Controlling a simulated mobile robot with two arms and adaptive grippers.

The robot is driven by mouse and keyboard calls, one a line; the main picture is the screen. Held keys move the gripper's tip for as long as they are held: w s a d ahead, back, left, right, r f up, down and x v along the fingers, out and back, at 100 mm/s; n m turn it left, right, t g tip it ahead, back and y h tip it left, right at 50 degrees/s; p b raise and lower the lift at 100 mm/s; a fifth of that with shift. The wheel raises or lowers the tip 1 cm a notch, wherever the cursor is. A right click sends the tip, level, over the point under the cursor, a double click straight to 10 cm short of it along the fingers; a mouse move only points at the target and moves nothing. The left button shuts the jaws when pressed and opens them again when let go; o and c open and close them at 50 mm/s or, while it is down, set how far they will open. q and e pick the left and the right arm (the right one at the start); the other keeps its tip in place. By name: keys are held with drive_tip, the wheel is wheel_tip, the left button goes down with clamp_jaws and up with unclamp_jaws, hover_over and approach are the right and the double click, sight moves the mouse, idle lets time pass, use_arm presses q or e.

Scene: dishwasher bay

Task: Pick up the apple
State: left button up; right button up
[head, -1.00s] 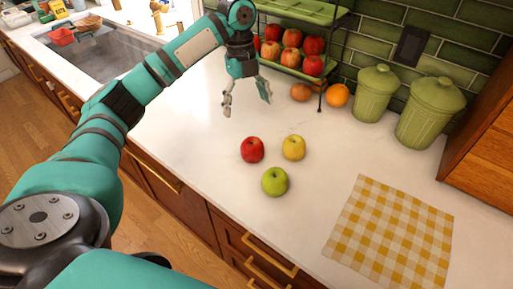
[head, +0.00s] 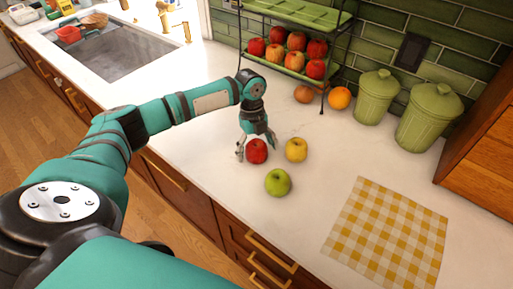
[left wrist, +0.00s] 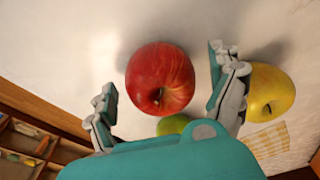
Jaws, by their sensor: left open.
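A red apple (head: 257,151) sits on the white counter, with a yellow apple (head: 296,150) to its right and a green apple (head: 278,183) in front. My left gripper (head: 255,148) is at the red apple, pointing down with its fingers spread. In the left wrist view the red apple (left wrist: 160,78) lies between and beyond the two open fingers (left wrist: 162,92), with a gap on each side. The yellow apple (left wrist: 268,92) is just outside the right finger there. The green apple (left wrist: 173,124) is partly hidden behind the gripper body. My right gripper is not in view.
A tiered rack (head: 292,78) with several red apples stands behind, with an orange (head: 340,98) and a brownish round fruit (head: 304,94) by it. Two green canisters (head: 428,117) stand at the back right. A yellow checked cloth (head: 388,235) lies front right. The sink (head: 110,47) is far left.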

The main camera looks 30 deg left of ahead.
use_arm(q)
drive_tip(key=shift+f, duration=0.15)
drive_tip(key=c, duration=1.4)
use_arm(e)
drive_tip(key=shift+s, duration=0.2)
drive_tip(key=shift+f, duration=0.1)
